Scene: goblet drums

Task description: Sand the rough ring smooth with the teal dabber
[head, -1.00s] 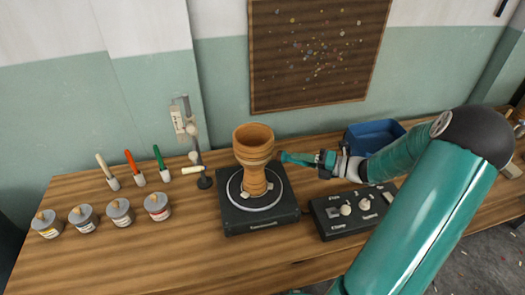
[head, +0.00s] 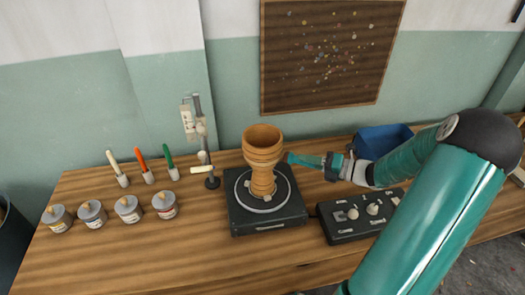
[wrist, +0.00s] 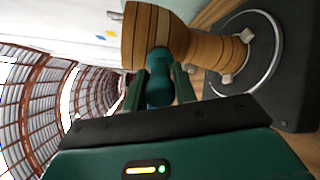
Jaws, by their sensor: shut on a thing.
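A wooden goblet drum (head: 263,158) stands upright on a black turntable (head: 236,218) with a round metal plate. Dark rings run around its bowl; which of them is rough I cannot tell. My gripper (head: 330,163) is to the right of the drum, shut on the teal dabber (head: 304,160), which points left at the drum's side. In the wrist view the teal dabber (wrist: 158,75) sits between my fingers and its tip overlaps the drum's banded side (wrist: 200,45). Whether the tip touches the wood I cannot tell.
A black control box (head: 338,228) with knobs stands right of the turntable, and a blue bin (head: 385,138) behind my arm. A stand (head: 210,172) is left of the drum. The front left tabletop is clear.

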